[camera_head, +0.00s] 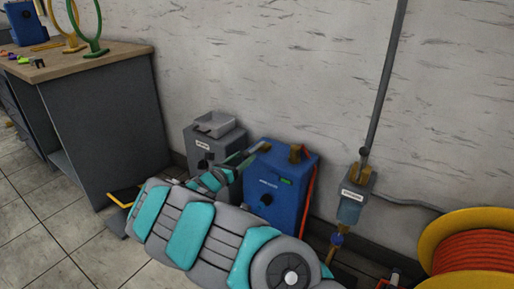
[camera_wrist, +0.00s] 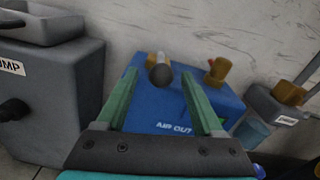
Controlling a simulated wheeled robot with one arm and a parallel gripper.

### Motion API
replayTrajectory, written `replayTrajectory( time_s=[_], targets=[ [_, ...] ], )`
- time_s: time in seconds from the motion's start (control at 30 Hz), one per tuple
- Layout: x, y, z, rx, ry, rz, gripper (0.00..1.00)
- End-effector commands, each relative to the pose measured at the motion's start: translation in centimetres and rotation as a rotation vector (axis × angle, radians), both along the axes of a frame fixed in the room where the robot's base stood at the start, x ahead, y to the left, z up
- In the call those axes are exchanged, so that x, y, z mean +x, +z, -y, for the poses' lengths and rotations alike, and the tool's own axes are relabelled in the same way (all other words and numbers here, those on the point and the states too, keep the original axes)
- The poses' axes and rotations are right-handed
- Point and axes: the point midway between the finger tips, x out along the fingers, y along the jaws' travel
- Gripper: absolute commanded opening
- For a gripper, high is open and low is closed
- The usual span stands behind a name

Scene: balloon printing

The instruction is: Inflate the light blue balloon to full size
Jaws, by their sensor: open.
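The blue box (camera_head: 272,190) stands on the floor against the wall. In the wrist view the box (camera_wrist: 165,105) bears the words "AIR OUT". A brass nozzle with a dark round tip (camera_wrist: 159,73) sticks up from it, and a second brass fitting (camera_wrist: 217,70) is to its right. My gripper (camera_wrist: 160,78) is open, one green finger on each side of the nozzle in that view. I cannot tell whether it touches anything. In the head view my gripper (camera_head: 254,152) is by the box's upper left edge. I cannot make out a light blue balloon.
A grey pump box (camera_head: 207,148) stands left of the blue box. A workbench (camera_head: 105,130) at far left holds small coloured pieces (camera_head: 22,58) and ring stands (camera_head: 92,30). A wall unit with a pipe (camera_head: 352,192) and an orange hose reel (camera_head: 475,245) are to the right.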

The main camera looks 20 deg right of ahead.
Motion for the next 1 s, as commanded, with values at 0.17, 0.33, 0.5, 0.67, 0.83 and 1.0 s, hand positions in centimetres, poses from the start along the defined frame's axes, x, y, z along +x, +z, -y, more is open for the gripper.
replayTrajectory(
  time_s=[0.17,0.33,0.5,0.67,0.83,1.0],
  targets=[
    [1.3,-0.2,2.4,0.002,-0.006,0.0,0.69],
    [2.7,-0.2,4.5,0.003,-0.006,-0.001,0.69],
    [3.7,-0.1,5.6,0.002,-0.003,0.0,0.69],
    [4.0,0.0,5.9,0.0,-0.001,0.0,0.69],
    [4.0,0.0,5.9,0.0,-0.002,0.0,0.69],
    [3.9,0.0,6.0,0.0,-0.002,0.0,0.52]
  ],
)
